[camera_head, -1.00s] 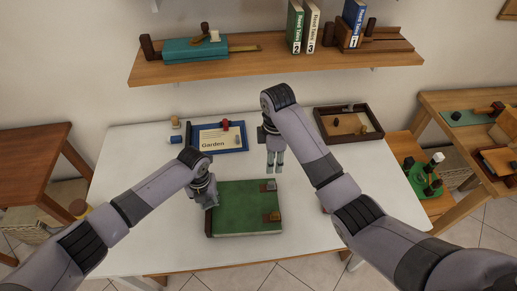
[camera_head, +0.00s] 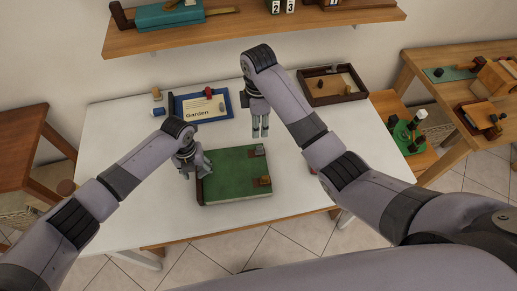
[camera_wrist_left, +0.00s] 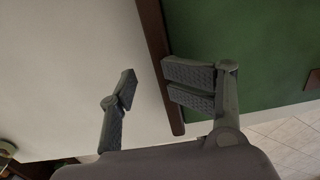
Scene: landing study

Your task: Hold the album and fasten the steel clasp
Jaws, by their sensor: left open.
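The green album (camera_head: 232,180) lies flat on the white table, its dark brown spine on the left. A grey steel-looking clasp (camera_head: 257,151) sits at its upper right edge and a brass-coloured clasp (camera_head: 264,181) lower on that edge. My left gripper (camera_head: 197,172) is open at the album's left side. In the left wrist view, the open left gripper (camera_wrist_left: 150,88) has one finger over the table side of the spine (camera_wrist_left: 155,45) and the other over the green cover (camera_wrist_left: 240,50). Contact cannot be told. My right gripper (camera_head: 260,132) points down above the table, behind the album; its fingers are close together.
A blue-framed "Garden" board (camera_head: 203,105) lies behind the album. A brown tray (camera_head: 332,85) stands at the table's back right. A wooden shelf (camera_head: 250,30) hangs above. Side tables stand left and right.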

